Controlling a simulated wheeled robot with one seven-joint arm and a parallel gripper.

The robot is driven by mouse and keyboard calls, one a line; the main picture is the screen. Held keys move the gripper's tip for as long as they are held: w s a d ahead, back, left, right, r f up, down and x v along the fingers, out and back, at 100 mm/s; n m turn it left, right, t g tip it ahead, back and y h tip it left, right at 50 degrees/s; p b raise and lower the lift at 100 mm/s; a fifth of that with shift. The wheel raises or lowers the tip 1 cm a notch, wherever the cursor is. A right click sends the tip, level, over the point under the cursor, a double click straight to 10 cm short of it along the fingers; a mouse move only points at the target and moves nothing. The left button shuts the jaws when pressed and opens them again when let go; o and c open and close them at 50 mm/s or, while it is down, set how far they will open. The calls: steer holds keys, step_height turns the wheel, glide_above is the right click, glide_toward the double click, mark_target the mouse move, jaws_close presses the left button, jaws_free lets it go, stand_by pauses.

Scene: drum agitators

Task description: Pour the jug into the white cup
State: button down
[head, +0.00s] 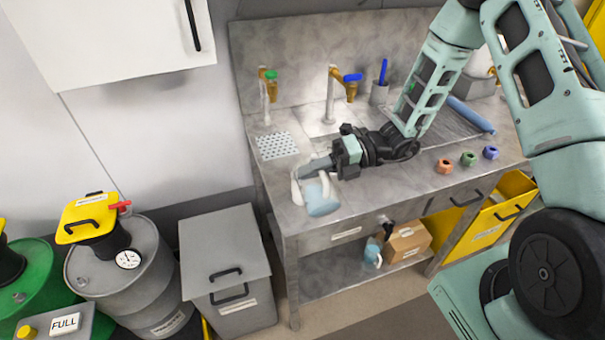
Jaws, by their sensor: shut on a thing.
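My gripper (306,172) is at the front left of the steel bench top, its grey fingers pointing left. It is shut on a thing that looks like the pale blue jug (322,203). The jug hangs just below the fingers near the bench's front edge and seems tilted; its grip point is hard to make out. A white shape (296,190) shows directly left of the jug, probably the white cup, partly hidden. I cannot tell whether jug and cup touch, nor see any liquid or the inside of either.
Two taps (333,92) and a perforated drain plate (277,145) lie behind my gripper. Several coloured nuts (468,159) sit to the right, with a blue roll (472,115) behind. A grey bin (222,262) and drums (128,270) stand left of the bench.

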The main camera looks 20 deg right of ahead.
steer(key=shift+w+r+m+g+p, duration=0.15)
steer(key=shift+w+r+m+p, duration=0.2)
steer(key=shift+w+p, duration=0.4)
steer(key=shift+w+r+m+g+p, duration=0.25)
steer(key=shift+w+m+p, duration=0.2)
steer(key=shift+p, duration=0.35)
steer(key=shift+w+r+m+g+p, duration=0.1)
steer(key=shift+w+r+m+p, duration=0.2)
steer(key=shift+w+p, duration=0.45)
stand_by(2.4)
steer(key=s+f+n+b, duration=0.1)
steer(key=b, duration=0.1)
steer(key=s+f+b, duration=0.1)
steer(key=s+b, duration=0.1)
steer(key=s+f+n+t+b, duration=0.1)
steer(key=b, duration=0.1)
steer(key=shift+s+n, duration=0.2)
steer(key=shift+n, duration=0.1)
steer(key=shift+s+r, duration=0.1)
steer(key=shift+r, duration=0.1)
steer(key=shift+s+f+n, duration=0.1)
steer(key=shift+n, duration=0.2)
steer(key=s+f+n+t+y+b, duration=0.1)
steer(key=s+f+n+t+b, duration=0.1)
steer(key=s+f+n+b, duration=0.7)
steer(key=shift+s+f+n+y+b, duration=0.4)
steer(key=shift+f+n+b, duration=1.1)
steer(key=shift+b, duration=2.65)
steer(key=shift+w+t, duration=0.1)
steer(key=shift+t, duration=0.2)
